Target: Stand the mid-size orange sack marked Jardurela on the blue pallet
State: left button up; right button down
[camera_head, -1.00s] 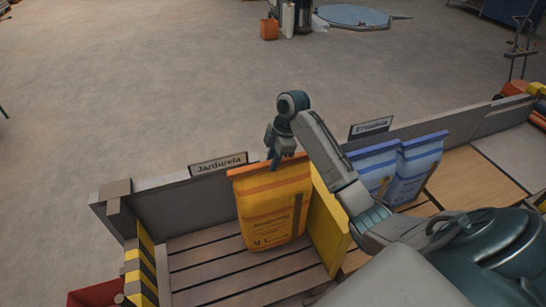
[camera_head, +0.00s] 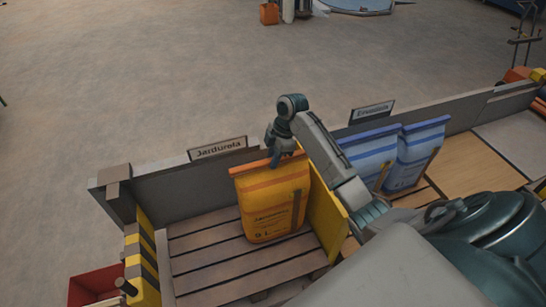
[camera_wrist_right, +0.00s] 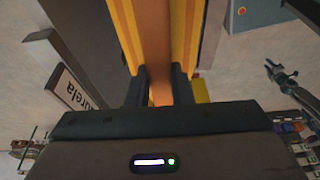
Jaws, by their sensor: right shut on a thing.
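The orange sack (camera_head: 270,208) with dark Jardurela-like print is upright in the slatted bay behind the Jardurela sign (camera_head: 218,148). My right gripper (camera_head: 277,158) is shut on its folded top edge from above. In the right wrist view the sack (camera_wrist_right: 155,35) runs between the two fingers of the gripper (camera_wrist_right: 160,85). I cannot tell whether its base touches the slats. No blue pallet is clearly seen. My left gripper is not in view.
A grey wall (camera_head: 180,194) runs along the bay's far side. A yellow divider (camera_head: 326,222) stands right beside the sack, with blue sacks (camera_head: 372,152) beyond it. A striped post (camera_head: 142,265) and red bin (camera_head: 96,284) are at left. Open floor lies beyond the wall.

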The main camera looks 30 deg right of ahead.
jog(key=c, duration=1.3)
grip_release()
jog(key=shift+r, duration=0.15)
jog(key=shift+o, duration=0.5)
jog(key=shift+s, duration=0.1)
jog(key=shift+d+r+b, duration=0.1)
jog(key=shift+r+b, duration=0.1)
jog(key=shift+b, duration=0.1)
jog(key=b+v, duration=0.2)
jog(key=v, duration=0.2)
jog(key=shift+d+r, duration=0.1)
jog(key=shift+r, duration=0.2)
jog(key=p+v, duration=0.3)
jog(key=v, duration=0.2)
jog(key=shift+s+r+p, duration=0.1)
jog(key=shift+r+p, duration=0.2)
jog(key=shift+r, duration=0.1)
